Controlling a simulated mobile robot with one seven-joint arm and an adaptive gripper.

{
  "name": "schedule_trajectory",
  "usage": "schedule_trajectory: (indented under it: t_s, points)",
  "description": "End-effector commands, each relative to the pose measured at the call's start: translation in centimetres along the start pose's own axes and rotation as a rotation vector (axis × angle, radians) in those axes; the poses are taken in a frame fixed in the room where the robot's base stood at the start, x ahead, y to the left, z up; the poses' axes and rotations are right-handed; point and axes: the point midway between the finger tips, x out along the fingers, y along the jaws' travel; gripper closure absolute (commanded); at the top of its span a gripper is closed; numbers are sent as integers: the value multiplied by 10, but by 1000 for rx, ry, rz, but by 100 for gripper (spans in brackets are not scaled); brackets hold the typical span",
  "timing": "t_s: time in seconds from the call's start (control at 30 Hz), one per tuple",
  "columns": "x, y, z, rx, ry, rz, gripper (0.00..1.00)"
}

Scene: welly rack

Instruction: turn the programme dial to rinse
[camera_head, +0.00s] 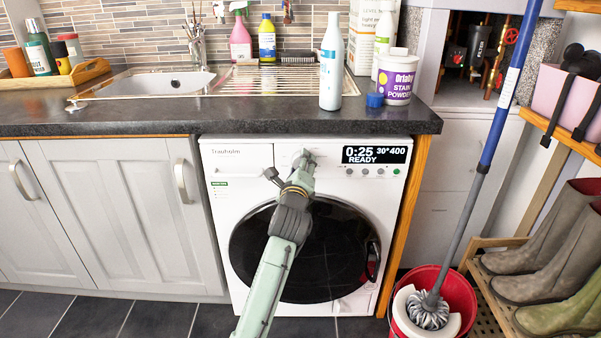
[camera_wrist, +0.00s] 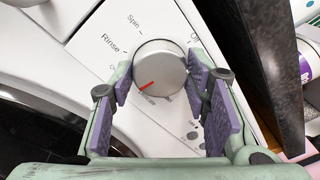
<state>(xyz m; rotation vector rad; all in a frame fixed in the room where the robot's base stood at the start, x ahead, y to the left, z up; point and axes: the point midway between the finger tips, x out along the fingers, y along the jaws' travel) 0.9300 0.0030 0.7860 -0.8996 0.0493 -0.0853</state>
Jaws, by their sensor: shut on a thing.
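The programme dial (camera_wrist: 160,62) is a round silver knob on the white panel of the washing machine (camera_head: 236,170). My gripper (camera_wrist: 158,76) is shut on the dial, with one purple pad at each side of it. The dial's red pointer mark points down and left, towards a partly hidden label. "Rinse" (camera_wrist: 111,44) is printed to the upper left of the dial, and "Spin" (camera_wrist: 133,20) above that. In the head view my gripper (camera_head: 294,162) hides the dial. The display (camera_head: 374,155) reads 0:25, 30°, 400, READY.
A dark worktop (camera_head: 170,122) overhangs just above the panel. A white bottle (camera_head: 331,65), a blue cap (camera_head: 374,101) and a stain powder tub (camera_head: 396,80) stand on it. A mop (camera_head: 487,150) in a red bucket (camera_head: 456,296) stands at the right.

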Motion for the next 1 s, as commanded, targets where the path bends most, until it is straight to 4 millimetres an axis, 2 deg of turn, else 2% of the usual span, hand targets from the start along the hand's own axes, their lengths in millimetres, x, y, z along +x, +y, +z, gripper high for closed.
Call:
schedule_trajectory:
  t_s: [0.6, 1.0]
  points:
    - [0, -1, 1, 581, 31, 47, 85]
    - [0, -2, 1, 862, 46, 70, 85]
